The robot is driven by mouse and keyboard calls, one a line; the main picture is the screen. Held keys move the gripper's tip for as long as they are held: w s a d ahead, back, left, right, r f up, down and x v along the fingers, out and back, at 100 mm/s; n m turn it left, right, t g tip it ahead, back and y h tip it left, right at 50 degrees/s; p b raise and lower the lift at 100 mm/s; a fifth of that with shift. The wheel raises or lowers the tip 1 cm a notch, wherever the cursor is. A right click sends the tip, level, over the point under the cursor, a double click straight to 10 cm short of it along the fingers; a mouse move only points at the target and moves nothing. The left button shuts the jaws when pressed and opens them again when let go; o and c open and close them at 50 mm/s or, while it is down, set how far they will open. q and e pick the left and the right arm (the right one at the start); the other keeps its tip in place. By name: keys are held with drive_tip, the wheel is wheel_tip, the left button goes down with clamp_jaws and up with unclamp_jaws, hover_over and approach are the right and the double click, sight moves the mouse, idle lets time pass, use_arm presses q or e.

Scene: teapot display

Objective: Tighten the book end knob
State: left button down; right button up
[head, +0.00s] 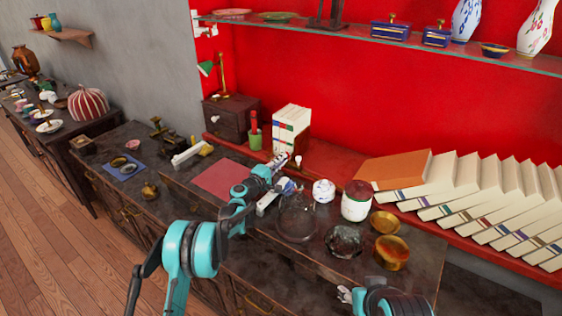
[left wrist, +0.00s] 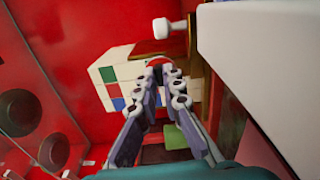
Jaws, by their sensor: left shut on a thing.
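My left gripper (head: 280,163) reaches to the front of a stack of upright white books (head: 291,122) with coloured labels. Their labelled spines (left wrist: 112,80) also show in the left wrist view, just beyond the fingertips. The two fingers (left wrist: 164,76) are shut on a small part, which I take to be the book end knob; the fingers hide nearly all of it. The book end itself cannot be made out clearly. My right gripper (head: 345,294) shows only in part at the bottom of the head view, away from the books; its jaw state is unclear.
A dark drawer box (head: 231,117) and a green cup (head: 254,139) stand left of the books. A glass dome (head: 296,218), a white jar (head: 356,200) and brass bowls (head: 391,253) crowd the cabinet at right. Leaning books (head: 465,200) fill the red ledge. A red mat (head: 221,179) lies bare.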

use_arm(q)
drive_tip(key=c, duration=1.7)
unclamp_jaws()
drive_tip(key=v, duration=1.2)
drive_tip(key=s+r+m+g, duration=0.1)
drive_tip(key=s+r, duration=0.1)
drive_tip(key=s+d+r+m+g, duration=0.1)
drive_tip(key=s+r, duration=0.1)
drive_tip(key=s, duration=0.1)
drive_tip(key=s+r+m, duration=0.2)
drive_tip(key=s+r, duration=0.1)
drive_tip(key=shift+d+g+y, duration=0.3)
drive_tip(key=shift+g+y, duration=0.1)
drive_tip(key=s+a+r+m+g+y, duration=0.2)
drive_tip(key=s+m, duration=0.2)
drive_tip(key=s, duration=0.8)
drive_tip(key=s+a+f+m+g+y, duration=0.1)
drive_tip(key=s+a+f+y, duration=0.1)
drive_tip(key=s, duration=0.6)
drive_tip(key=s+a+f+m+g+y, duration=0.1)
drive_tip(key=s+a+f+y, duration=0.1)
drive_tip(key=s+a, duration=0.3)
drive_tip(key=s+a+f+m+g+y, duration=0.1)
drive_tip(key=s+a+f+m+y, duration=0.1)
drive_tip(key=s, duration=0.9)
drive_tip(key=shift+s+a+f+y, duration=0.1)
drive_tip(key=shift+s+a+y, duration=0.2)
drive_tip(key=shift+a+y, duration=0.4)
